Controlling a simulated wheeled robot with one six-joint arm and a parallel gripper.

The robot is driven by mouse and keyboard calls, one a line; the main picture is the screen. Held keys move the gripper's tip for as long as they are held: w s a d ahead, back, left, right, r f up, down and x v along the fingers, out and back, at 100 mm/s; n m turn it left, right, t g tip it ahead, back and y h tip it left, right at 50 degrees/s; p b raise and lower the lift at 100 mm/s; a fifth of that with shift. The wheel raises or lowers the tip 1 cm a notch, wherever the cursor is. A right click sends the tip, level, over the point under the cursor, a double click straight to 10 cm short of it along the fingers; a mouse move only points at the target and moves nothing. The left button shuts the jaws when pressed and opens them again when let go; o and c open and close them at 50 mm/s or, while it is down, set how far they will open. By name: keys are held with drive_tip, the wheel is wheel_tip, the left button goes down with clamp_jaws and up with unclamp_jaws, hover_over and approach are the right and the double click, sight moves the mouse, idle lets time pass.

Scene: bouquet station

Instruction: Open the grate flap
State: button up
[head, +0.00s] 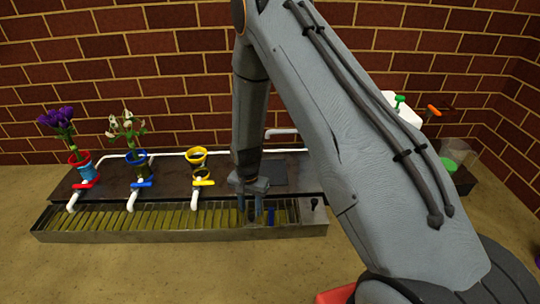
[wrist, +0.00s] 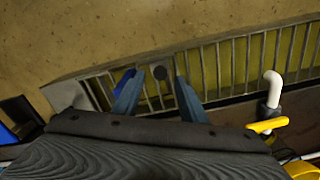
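The grate (head: 130,219) runs along the front trough, with dark bars over a yellowish bottom. Its right end, where the flap seems to be, is partly hidden behind my gripper (head: 256,210); the flap's outline is not clear. In the wrist view, my gripper (wrist: 155,80) is open above the grate bars (wrist: 215,68). A dark round knob (wrist: 160,72) shows between its fingers; I cannot tell whether they touch it. A small blue piece (head: 271,217) is beside the right finger in the head view. The grate looks level there.
Red, blue and yellow valves with white spouts (head: 197,198) stand behind the grate. The nearest, the yellow valve (wrist: 267,125), is close to my gripper. Flower pots (head: 80,166) stand on the dark shelf (head: 108,180). A brick wall (head: 150,60) closes the back. The counter in front is clear at left.

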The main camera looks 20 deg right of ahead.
drive_tip(key=s+d+r+p, duration=0.1)
drive_tip(key=s+r+p, duration=0.2)
drive_tip(key=r, duration=0.7)
drive_tip(key=s+d+r+n+p, duration=0.1)
drive_tip(key=s+r+p, duration=0.1)
drive_tip(key=r+p, duration=0.5)
drive_tip(key=s+d+r+n+p, duration=0.1)
drive_tip(key=s+r+p, duration=0.2)
drive_tip(key=r, duration=0.9)
drive_tip(key=shift+s+d+r+p, duration=0.25)
drive_tip(key=shift+s+r+p, duration=0.1)
drive_tip(key=shift+p, duration=0.55)
